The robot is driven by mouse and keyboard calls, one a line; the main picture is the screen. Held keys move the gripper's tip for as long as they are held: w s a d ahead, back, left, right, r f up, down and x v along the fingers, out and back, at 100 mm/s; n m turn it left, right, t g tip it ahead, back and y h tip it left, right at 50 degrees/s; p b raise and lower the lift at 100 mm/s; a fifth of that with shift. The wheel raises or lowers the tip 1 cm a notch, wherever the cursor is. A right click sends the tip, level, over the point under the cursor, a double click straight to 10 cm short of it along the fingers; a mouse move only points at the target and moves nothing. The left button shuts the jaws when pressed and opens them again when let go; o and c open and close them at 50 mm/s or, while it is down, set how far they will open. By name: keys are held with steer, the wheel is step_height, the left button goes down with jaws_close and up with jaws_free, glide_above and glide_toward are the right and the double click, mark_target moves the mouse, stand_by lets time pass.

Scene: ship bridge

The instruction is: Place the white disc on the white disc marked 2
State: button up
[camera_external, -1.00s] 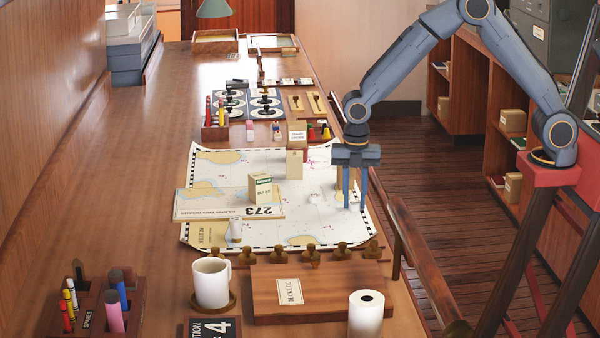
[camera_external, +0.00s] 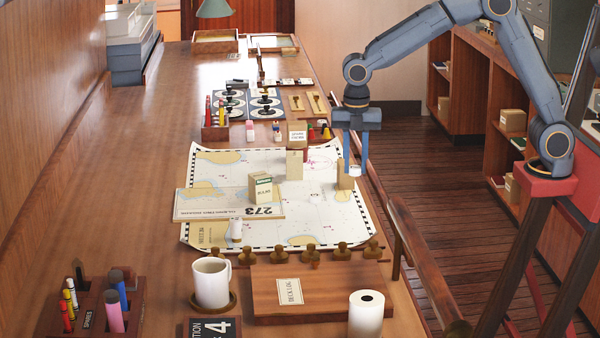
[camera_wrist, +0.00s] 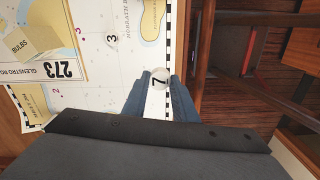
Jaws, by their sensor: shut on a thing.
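My gripper (camera_external: 356,170) is shut on a small white disc (camera_external: 355,171) and holds it above the right edge of the sea chart. In the wrist view the disc (camera_wrist: 160,78) sits between the fingertips, over the chart's checkered border. It shows a dark mark that looks like a 7, though it is small. Another white disc, marked 3 (camera_wrist: 112,38), lies on the chart, up and left of my gripper. A small dark mark (camera_wrist: 56,91) near the book may be another disc; I cannot read it for sure. I cannot make out a disc marked 2.
The 273 book (camera_external: 215,207) and a bulbs box (camera_external: 260,187) lie on the chart (camera_external: 330,215). Tan blocks (camera_external: 294,164) stand near my gripper. Stamps (camera_external: 342,250), a mug (camera_external: 211,282) and the deck log (camera_external: 345,300) are nearer. A rail (camera_external: 430,265) runs along the right.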

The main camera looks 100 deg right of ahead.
steer(key=d+r+b, duration=0.2)
steer(key=d, duration=2.8)
steer(key=shift+a+f+p, duration=0.15)
steer(key=shift+f+p, duration=1.15)
steer(key=shift+f, duration=3.6)
steer(key=shift+f, duration=0.1)
steer(key=o, duration=1)
step_height(320, 180, up, 12)
steer(key=b, duration=0.3)
steer(key=shift+b, duration=0.3)
